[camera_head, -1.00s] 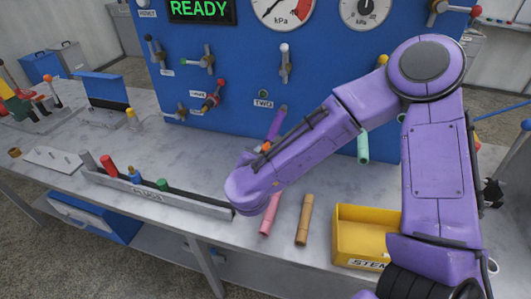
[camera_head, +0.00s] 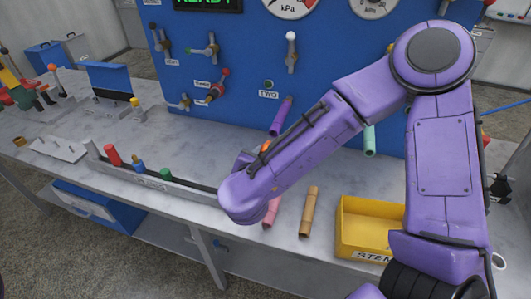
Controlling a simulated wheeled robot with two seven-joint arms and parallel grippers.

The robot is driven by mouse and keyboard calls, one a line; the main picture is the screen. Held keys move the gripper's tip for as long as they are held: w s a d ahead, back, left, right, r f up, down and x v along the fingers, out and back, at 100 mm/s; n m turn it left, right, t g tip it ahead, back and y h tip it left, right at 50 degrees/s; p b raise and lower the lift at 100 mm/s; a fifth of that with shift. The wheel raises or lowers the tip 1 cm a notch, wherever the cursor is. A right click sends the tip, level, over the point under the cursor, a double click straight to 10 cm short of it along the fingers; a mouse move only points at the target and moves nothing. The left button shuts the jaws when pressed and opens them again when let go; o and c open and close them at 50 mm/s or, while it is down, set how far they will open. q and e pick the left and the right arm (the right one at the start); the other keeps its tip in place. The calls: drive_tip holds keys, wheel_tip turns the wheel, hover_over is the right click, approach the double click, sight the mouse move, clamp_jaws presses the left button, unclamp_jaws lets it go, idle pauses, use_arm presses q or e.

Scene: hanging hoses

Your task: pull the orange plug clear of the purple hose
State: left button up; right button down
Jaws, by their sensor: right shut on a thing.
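The purple hose (camera_head: 281,116) hangs from the blue panel below the label TWO, its lower end slanting down-left. The orange plug (camera_head: 265,146) shows as a small patch just below that end, partly behind my right forearm. I cannot tell whether a gap separates plug and hose. My purple right arm crosses from the right. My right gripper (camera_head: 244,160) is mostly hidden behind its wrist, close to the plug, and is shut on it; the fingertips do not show. My left gripper is not in view.
A teal hose (camera_head: 369,141) hangs right of my forearm. A pink tube (camera_head: 271,213) and a tan tube (camera_head: 309,212) lie on the bench (camera_head: 255,265). A yellow bin (camera_head: 366,228) stands right of them. A grey rack (camera_head: 182,192) with coloured pegs lies left.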

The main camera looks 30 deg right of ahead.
drive_tip(key=s+a+r, duration=0.1)
drive_tip(key=s+a+r+p, duration=0.1)
drive_tip(key=r, duration=0.1)
drive_tip(key=shift+a, duration=0.15)
idle(0.6)
